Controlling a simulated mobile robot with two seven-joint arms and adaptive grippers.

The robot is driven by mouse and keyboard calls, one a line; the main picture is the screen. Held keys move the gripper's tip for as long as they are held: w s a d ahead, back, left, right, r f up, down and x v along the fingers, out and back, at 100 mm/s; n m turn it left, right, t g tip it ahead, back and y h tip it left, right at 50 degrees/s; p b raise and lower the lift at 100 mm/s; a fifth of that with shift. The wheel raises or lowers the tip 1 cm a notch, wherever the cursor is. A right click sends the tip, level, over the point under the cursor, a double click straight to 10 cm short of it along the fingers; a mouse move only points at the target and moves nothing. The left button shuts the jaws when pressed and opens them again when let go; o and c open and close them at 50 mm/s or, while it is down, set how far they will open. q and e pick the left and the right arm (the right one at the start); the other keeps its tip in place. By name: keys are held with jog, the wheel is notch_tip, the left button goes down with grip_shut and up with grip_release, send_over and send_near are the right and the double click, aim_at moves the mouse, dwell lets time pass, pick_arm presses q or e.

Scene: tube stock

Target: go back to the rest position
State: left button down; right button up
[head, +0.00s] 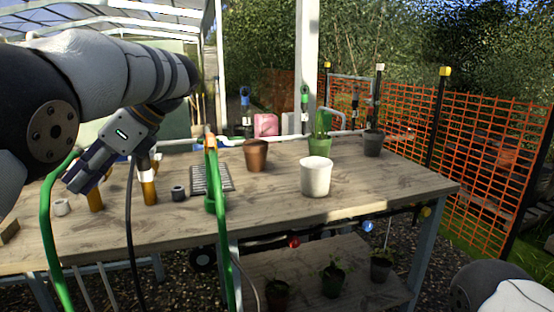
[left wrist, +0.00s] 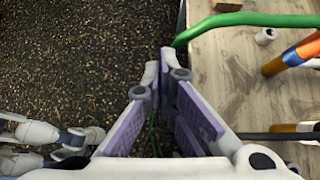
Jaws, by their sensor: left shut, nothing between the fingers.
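My left gripper (head: 76,184) comes in from the left in the head view, its fingers pointing down and to the left. In the left wrist view the same gripper (left wrist: 166,68) has its fingertips together with nothing between them. There the fingers show over dark gravel (left wrist: 80,60), just left of the wooden table's edge (left wrist: 222,62). Of my right arm only a rounded part shows at the lower right of the head view; its gripper is out of the picture.
The wooden table (head: 265,210) bears a white pot (head: 316,177), a brown pot (head: 256,155), a black grate (head: 222,180) and orange-brown tubes (head: 149,190). A green hose-like tube (head: 47,230) rises at the front left. Orange mesh fence (head: 480,150) stands at right.

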pick_arm(q)
notch_tip(320, 180, down, 24)
jog(key=h, duration=0.3)
jog(key=s+d+f+n+h, duration=0.2)
jog(key=s+f, duration=0.7)
jog(key=f, duration=0.3)
jog(key=s+d+f+n+h, duration=0.1)
jog(key=s+d+f+n, duration=0.15)
jog(key=s, duration=0.35)
jog(key=s+d+f+n+h+p, duration=0.1)
jog(key=s+f+n, duration=0.1)
jog(key=s+f, duration=0.3)
jog(key=s+d+f+n+h, duration=0.1)
jog(key=s+d+f+n, duration=0.1)
jog(key=s, duration=0.6)
jog(key=s+d+r+n+h, duration=0.1)
jog(key=s+n, duration=0.5)
jog(key=s, duration=0.8)
jog(key=shift+s+d+r+t, duration=0.15)
jog(key=shift+s+r+t, duration=0.2)
jog(key=shift+r, duration=0.35)
pick_arm(e)
jog(key=shift+w+r+t, duration=0.4)
jog(key=shift+w+r, duration=0.5)
jog(key=shift+w, duration=0.1)
